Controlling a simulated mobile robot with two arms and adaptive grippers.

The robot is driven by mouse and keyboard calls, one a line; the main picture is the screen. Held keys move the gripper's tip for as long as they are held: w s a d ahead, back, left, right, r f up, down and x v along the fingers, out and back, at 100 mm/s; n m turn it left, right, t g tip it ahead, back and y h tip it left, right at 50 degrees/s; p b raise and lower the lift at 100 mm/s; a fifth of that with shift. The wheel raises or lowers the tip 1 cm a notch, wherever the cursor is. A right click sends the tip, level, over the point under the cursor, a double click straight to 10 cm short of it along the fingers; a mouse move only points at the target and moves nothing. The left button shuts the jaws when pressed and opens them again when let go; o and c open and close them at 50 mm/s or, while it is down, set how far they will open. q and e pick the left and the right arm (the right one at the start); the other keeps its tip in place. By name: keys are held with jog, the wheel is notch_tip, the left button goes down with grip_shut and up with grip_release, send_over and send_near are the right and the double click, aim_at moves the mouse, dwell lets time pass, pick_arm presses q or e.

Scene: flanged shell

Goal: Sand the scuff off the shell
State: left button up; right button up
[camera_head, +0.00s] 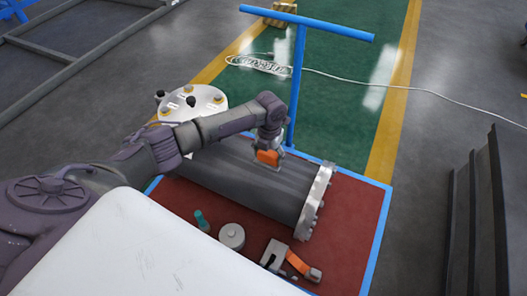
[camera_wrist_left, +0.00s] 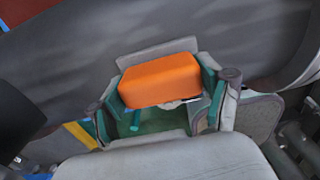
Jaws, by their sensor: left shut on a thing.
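The shell (camera_head: 235,180) is a dark grey cylinder lying on its side, with a pale bolted flange (camera_head: 317,202) at its right end. My left gripper (camera_head: 268,152) is at the shell's upper side, near the middle of its length. It is shut on an orange block (camera_head: 267,157). In the left wrist view the block (camera_wrist_left: 160,81) sits between the teal-padded fingers, with the grey shell (camera_wrist_left: 200,40) behind it. I cannot tell whether the block touches the shell. No scuff stands out clearly; the gripper and block cover part of the surface. My right gripper is not in view.
The shell lies on a red cart deck (camera_head: 350,215) with a blue rim and upright blue handle (camera_head: 300,75). A grey round can (camera_head: 231,236), a small teal item (camera_head: 201,220) and an orange-and-grey tool (camera_head: 290,260) lie in front. A white round plate (camera_head: 195,101) stands left.

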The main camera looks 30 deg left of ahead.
aim_at(259, 153)
pick_arm(q)
jog(key=shift+s+a+f, duration=0.1)
jog(key=shift+s+a, duration=0.1)
jog(key=shift+a, duration=1.7)
jog(key=shift+s+a, duration=0.15)
jog(key=shift+a, duration=3.15)
jog(key=shift+d, duration=0.45)
jog(key=shift+d+p, duration=0.35)
jog(key=shift+d, duration=0.45)
jog(key=shift+d+f, duration=0.1)
jog(key=shift+d, duration=0.5)
jog(key=shift+c, duration=0.5)
jog(key=shift+d+p, duration=0.55)
jog(key=shift+d, duration=1.25)
jog(key=shift+w+d+p, duration=0.15)
jog(key=shift+d+p, duration=0.05)
jog(key=shift+d, duration=0.65)
jog(key=shift+w+d+p, duration=0.15)
jog(key=shift+d, duration=0.65)
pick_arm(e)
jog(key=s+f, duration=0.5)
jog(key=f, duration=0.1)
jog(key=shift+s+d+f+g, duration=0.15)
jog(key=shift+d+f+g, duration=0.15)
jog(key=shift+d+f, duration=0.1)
